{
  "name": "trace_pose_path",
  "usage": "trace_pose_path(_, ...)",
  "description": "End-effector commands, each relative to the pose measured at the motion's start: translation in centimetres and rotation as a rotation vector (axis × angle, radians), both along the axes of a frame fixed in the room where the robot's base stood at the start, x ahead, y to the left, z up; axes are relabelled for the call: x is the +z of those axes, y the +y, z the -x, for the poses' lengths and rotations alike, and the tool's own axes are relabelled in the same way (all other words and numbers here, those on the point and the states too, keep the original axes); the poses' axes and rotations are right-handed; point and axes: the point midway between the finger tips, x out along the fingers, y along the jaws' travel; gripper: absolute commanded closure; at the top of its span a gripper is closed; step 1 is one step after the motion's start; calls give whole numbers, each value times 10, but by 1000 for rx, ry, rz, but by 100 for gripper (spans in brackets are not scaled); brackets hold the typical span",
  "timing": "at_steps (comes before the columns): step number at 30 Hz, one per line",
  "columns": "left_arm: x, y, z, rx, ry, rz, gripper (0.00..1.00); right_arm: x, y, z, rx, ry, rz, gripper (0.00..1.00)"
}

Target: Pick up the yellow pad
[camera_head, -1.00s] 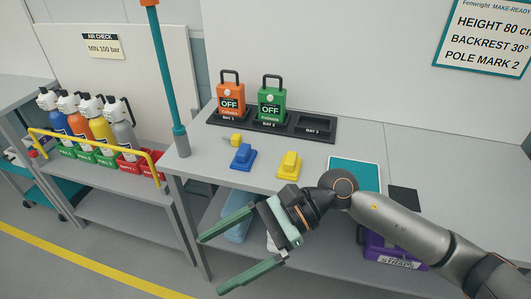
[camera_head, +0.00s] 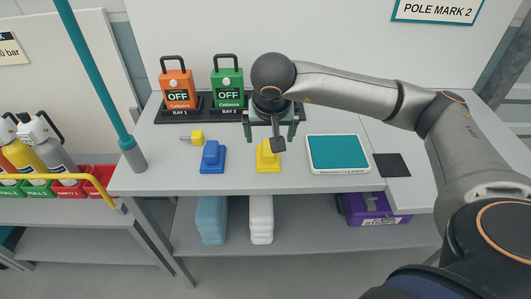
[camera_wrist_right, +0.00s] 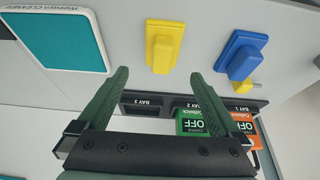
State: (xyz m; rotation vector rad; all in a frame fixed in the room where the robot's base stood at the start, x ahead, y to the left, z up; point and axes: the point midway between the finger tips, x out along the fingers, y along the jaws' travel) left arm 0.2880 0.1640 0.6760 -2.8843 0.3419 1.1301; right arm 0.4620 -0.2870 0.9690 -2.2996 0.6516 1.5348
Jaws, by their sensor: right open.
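The yellow pad (camera_head: 265,160) sits on the grey bench, a flat base with a raised block on top. A dark part of my right gripper hides some of its upper right side in the head view. It shows whole in the right wrist view (camera_wrist_right: 163,47), just beyond and between the fingertips. My right gripper (camera_head: 270,135) is open, its two green fingers pointing down above the bench, with nothing between them. It also shows in the right wrist view (camera_wrist_right: 158,76), apart from the pad. My left gripper is in neither view.
A blue pad (camera_head: 212,159) and a small yellow piece (camera_head: 193,137) lie left of the yellow pad. A teal-topped panel (camera_head: 338,153) lies right. Orange (camera_head: 177,90) and green (camera_head: 227,86) OFF units stand behind. A teal pole (camera_head: 95,75) rises at left.

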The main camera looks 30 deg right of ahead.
Motion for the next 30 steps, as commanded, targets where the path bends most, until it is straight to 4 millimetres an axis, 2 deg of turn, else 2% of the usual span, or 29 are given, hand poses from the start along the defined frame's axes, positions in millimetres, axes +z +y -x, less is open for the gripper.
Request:
trace_pose_path(3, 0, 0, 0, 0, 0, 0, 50, -16, -3, -5, 0, 3, -1, 0)
trace_pose_path(10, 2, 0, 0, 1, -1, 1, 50, -33, -5, -9, 0, 3, -2, 0)
trace_pose_path(18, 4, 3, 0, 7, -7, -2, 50, -69, -10, -19, -1, 0, -3, 0)
trace_pose_path(27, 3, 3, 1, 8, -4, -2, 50, -74, -11, -21, 1, 0, -3, 0)
trace_pose_path(30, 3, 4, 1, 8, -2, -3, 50, -73, -11, -21, 1, -1, -3, 11)
